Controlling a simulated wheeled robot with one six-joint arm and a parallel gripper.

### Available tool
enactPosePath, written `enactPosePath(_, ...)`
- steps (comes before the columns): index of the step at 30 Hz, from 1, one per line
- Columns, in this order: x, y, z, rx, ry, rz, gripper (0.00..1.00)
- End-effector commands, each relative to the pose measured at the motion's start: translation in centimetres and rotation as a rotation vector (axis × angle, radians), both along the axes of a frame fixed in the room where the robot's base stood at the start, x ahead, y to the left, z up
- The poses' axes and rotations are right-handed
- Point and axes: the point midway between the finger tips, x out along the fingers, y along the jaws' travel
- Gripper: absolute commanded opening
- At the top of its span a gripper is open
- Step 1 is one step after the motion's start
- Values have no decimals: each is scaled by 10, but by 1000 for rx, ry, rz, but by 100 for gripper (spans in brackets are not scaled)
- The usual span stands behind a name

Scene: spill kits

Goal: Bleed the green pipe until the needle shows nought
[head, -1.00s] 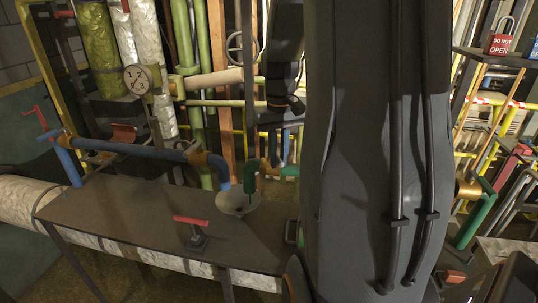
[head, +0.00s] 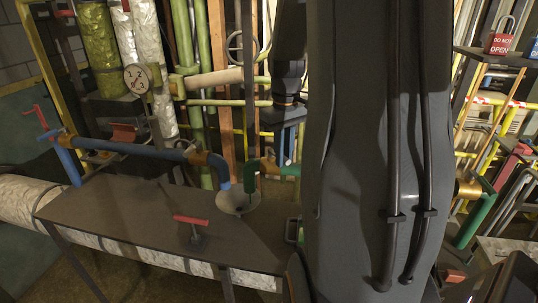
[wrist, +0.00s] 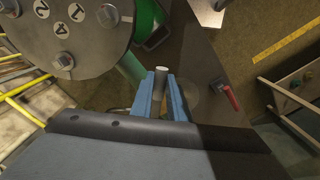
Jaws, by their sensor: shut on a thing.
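My gripper (wrist: 161,78) is shut on a grey metal rod (wrist: 160,72) with a round end, which stands between its blue fingers in the wrist view. The fingers also show in the head view (head: 286,143), beside the dark green pipe elbow (head: 252,174). The elbow opens downward over a pale funnel (head: 238,207) in the dark bench. In the wrist view, a green pipe (wrist: 148,22) runs behind a round bolted flange (wrist: 70,25) with digits. A round gauge (head: 136,79) with 1, 2 and a reddish needle stands at upper left; its exact reading is too small to tell.
A blue pipe (head: 150,151) crosses the bench (head: 115,210) to the same funnel. A red-handled valve (head: 191,222) stands on the bench. My arm hides the centre right. Dense pipes fill the back.

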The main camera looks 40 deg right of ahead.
Motion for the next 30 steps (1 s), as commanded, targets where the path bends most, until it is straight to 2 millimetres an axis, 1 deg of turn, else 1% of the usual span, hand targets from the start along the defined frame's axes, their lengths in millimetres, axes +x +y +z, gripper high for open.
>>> enactPosePath(5, 1, -1, 1, -1, -3, 0, 0)
enactPosePath(12, 1, -8, 0, -1, -2, 120, 0)
enactPosePath(20, 1, -9, 0, -1, -2, 131, 0)
enactPosePath(27, 2, -16, 1, -2, -3, 252, 0)
enactPosePath(30, 2, -17, 1, -2, -3, 261, 0)
